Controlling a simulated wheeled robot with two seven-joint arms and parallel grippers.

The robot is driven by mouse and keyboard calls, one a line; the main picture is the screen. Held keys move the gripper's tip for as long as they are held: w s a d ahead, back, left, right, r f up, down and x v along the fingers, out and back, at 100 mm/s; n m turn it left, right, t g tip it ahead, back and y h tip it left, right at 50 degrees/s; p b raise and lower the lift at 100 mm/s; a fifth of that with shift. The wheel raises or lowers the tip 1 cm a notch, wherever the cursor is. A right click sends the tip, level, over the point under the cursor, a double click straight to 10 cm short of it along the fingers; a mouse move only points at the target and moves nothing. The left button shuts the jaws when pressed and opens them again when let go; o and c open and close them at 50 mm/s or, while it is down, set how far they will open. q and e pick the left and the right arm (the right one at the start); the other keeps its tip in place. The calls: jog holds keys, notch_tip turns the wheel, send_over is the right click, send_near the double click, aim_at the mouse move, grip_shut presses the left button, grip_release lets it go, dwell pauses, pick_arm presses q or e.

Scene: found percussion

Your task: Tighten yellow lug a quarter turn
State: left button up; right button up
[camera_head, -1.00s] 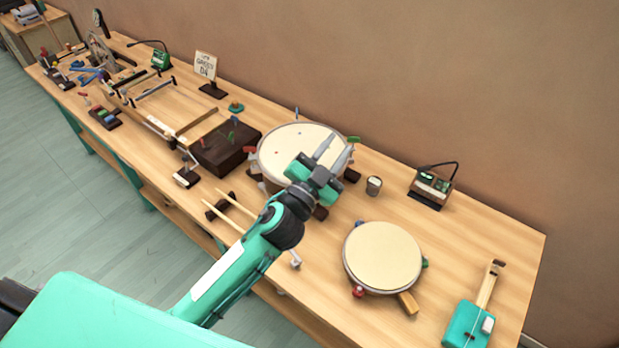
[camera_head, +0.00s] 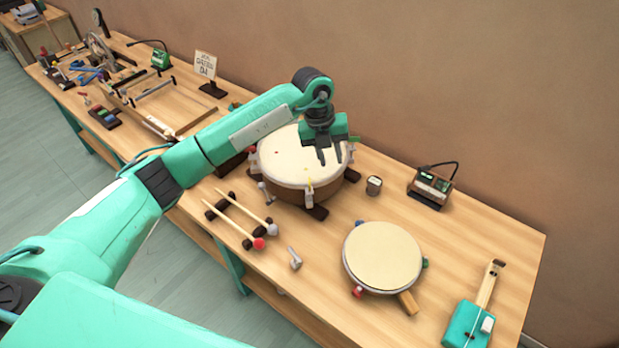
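A large round drum (camera_head: 285,167) with a pale head and a brown shell stands on the bench on dark feet. The yellow lug (camera_head: 310,187) is upright on the drum's front rim. My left gripper (camera_head: 330,158) hangs fingers-down above the right part of the drum head, behind the yellow lug and apart from it. Its two dark fingers are apart with nothing between them. The arm and gripper hide the drum's back rim and any lugs there. My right gripper is not in view.
Two mallets (camera_head: 246,218) lie on a rack in front of the drum, near a small grey tool (camera_head: 295,258). A small cup (camera_head: 374,185) stands to the right.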

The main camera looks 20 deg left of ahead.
aim_at(309, 182)
pick_arm(q)
jog(key=w+a+r+n+y, duration=0.1)
jog(key=a+r+y, duration=0.15)
jog(key=a, duration=0.35)
notch_tip(309, 182, down, 13)
jog(key=p, duration=0.4)
jog(key=shift+w+d+f, duration=0.15)
jog(key=shift+f, duration=0.05)
jog(key=shift+f+p, duration=0.35)
jog(key=shift+f, duration=0.15)
grip_shut()
